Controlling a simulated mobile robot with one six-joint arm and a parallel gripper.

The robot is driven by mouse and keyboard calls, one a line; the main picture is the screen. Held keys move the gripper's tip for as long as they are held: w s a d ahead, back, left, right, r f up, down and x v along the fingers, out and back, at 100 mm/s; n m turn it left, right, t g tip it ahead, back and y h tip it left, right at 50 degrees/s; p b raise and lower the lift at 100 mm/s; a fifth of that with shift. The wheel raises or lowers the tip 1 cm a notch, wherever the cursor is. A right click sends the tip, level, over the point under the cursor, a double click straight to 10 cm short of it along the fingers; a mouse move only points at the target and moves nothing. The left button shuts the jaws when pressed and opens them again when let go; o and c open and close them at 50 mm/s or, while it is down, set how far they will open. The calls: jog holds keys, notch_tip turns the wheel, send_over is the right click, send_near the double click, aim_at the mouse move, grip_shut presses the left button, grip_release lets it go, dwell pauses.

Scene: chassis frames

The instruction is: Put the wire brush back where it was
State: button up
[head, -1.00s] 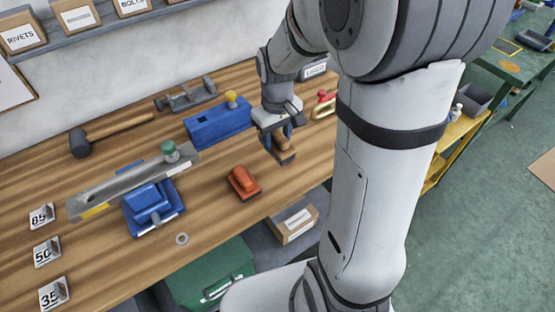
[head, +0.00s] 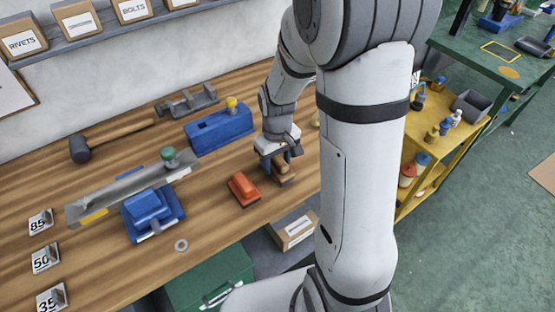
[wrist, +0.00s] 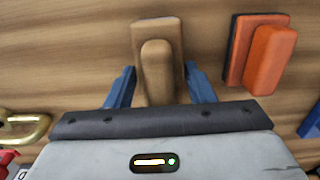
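The wire brush (head: 284,175) is a brown wooden block with a raised rounded handle. It is low at the front part of the wooden workbench (head: 215,222), right of an orange block. In the wrist view the brush (wrist: 157,65) is upright in the picture, between the two blue fingers. My gripper (head: 279,163) points down over it. The fingertips meet the sides of the brush, and the gripper looks shut on it. Its bristles are hidden, and I cannot tell whether its underside touches the bench.
The orange block (head: 243,189) lies close to the brush. A blue toolbox-like block (head: 219,133), a blue clamp-like tool (head: 152,212), a long grey tool (head: 125,190) and a mallet (head: 80,148) lie further left. The bench's front edge is near; a yellow shelf (head: 440,155) stands right.

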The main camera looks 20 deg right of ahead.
aim_at(277, 158)
jog(key=o, duration=0.3)
notch_tip(277, 158, up, 12)
jog(key=s+r+m+t, duration=0.1)
jog(key=s, duration=0.3)
jog(key=s+r+m+t, duration=0.1)
jog(key=s+r, duration=0.1)
jog(key=s, duration=0.3)
jog(key=s+r+m, duration=0.1)
jog(key=s, duration=0.4)
jog(key=shift+r+m+t, duration=0.3)
jog(key=shift+r+t, duration=0.05)
jog(key=shift+t, duration=0.05)
jog(key=shift+w, duration=0.1)
dwell(0.7)
